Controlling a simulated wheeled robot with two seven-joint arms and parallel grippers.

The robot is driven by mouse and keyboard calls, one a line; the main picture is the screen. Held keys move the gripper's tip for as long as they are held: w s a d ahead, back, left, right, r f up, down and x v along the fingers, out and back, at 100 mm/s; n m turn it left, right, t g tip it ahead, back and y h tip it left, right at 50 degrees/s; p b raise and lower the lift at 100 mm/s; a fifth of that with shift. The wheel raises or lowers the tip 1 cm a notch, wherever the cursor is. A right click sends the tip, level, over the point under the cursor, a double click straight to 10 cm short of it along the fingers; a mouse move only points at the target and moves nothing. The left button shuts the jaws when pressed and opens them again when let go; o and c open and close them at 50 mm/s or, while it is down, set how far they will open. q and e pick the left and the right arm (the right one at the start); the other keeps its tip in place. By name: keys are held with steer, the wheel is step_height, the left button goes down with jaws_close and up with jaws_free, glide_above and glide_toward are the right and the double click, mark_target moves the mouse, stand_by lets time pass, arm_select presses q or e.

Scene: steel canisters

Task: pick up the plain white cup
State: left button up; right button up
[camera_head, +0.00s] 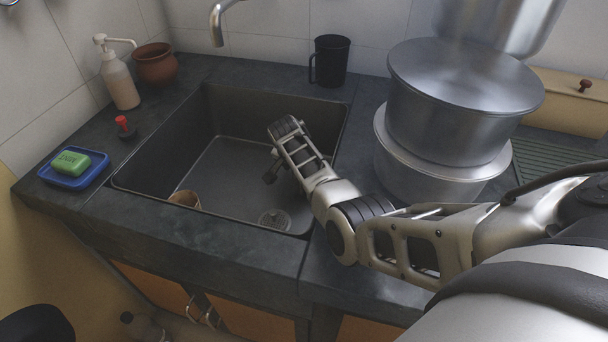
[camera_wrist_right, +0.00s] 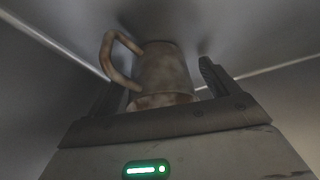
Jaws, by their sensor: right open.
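I see no plain white cup in either view. A stained tan-brown mug (camera_head: 185,198) is in the sink near its front left, partly hidden by the front edge. A brownish mug with a loop handle, apparently the same one, shows in the right wrist view (camera_wrist_right: 165,72). It appears ahead, between the fingers in the picture; contact is not visible. My right gripper (camera_head: 271,172) reaches into the sink from the right, to the right of the mug, and is open. A black mug (camera_head: 330,60) stands on the counter behind the sink. My left gripper is not in view.
The dark sink (camera_head: 140,152) has raised walls around the mug. Stacked steel pots (camera_head: 455,120) stand right of the sink, close to my arm. A soap dispenser (camera_head: 120,82), brown pot (camera_head: 155,66) and blue soap dish (camera_head: 62,180) stand to the left. A faucet (camera_head: 217,25) hangs behind.

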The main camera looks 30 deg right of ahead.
steer(key=shift+c, duration=0.4)
steer(key=c, duration=1)
